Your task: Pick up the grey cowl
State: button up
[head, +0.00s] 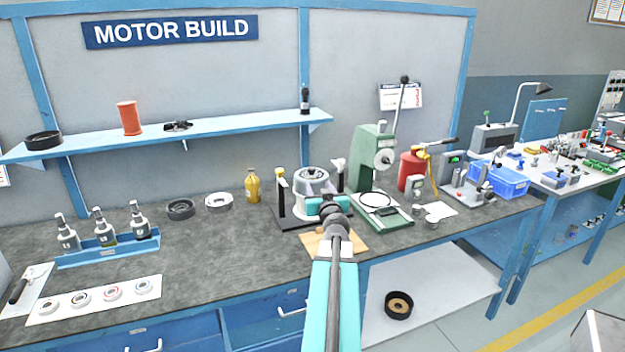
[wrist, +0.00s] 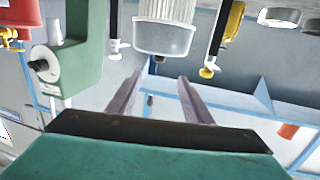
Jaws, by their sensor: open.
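In the head view a light grey round cap, which looks like the grey cowl (head: 311,174), sits on top of a motor in the bench fixture (head: 290,222). The wrist view, upside down, shows the cowl (wrist: 165,40) as a smooth grey band against a white ribbed body (wrist: 167,9). My gripper (wrist: 159,78) is open and empty, its two fingers apart and pointing towards the cowl, with a visible gap to it. In the head view my arm hides the fingertips and part of the fixture.
Upright posts with a yellow top (head: 281,188) and a white top (head: 338,172) flank the motor. A green press (head: 368,150) stands to the right. Left are a yellow bottle (head: 253,186), a white ring (head: 218,201) and a dark ring (head: 180,209). The left-centre benchtop is clear.

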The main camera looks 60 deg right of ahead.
jog(key=p, duration=0.2)
send_near(312, 172)
jog(key=shift+x, duration=1.6)
jog(key=shift+w+d+r, duration=0.1)
jog(key=shift+w+r, duration=0.05)
jog(key=shift+r, duration=0.05)
jog(key=shift+p+x, duration=1.15)
jog(key=shift+x, duration=1.5)
jog(key=shift+f, duration=0.15)
grip_shut()
